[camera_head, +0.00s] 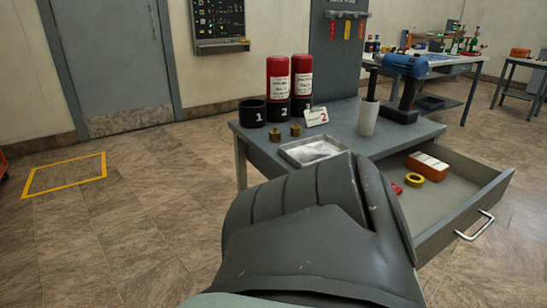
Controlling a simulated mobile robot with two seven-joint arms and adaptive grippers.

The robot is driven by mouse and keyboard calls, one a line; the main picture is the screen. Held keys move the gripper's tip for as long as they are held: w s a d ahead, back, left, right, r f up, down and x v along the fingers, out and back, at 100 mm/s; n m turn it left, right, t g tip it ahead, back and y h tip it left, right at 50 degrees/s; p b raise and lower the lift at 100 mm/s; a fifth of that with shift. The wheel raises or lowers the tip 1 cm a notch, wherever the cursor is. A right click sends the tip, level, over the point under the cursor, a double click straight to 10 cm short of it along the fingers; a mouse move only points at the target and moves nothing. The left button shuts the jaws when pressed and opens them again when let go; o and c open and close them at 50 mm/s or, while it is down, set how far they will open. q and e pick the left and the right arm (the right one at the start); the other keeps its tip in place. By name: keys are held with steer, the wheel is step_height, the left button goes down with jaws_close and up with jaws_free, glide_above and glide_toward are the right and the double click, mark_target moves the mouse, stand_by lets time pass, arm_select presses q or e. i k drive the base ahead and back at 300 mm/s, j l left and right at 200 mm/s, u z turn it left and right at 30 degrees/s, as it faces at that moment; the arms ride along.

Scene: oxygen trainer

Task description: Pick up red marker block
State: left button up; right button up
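A small red piece (397,188) lies in the open drawer (450,215), mostly hidden behind my dark grey arm link, which fills the lower middle of the head view. It may be the red marker block; too little shows to be sure. A larger orange-red block with a white top (428,168) lies farther back in the same drawer. A yellow ring like a tape roll (414,180) lies between them. No fingers of either gripper show.
The table (392,140) holds two red cylinders (278,80) (301,78), black numbered cups, brass weights, a metal tray (313,151), a grey cylinder (367,117) and a blue-topped tool (405,66). The drawer sticks out to the right.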

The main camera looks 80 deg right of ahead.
mark_target(398, 190)
steer(key=i+j+z, duration=0.1)
steer(key=z, duration=1.7)
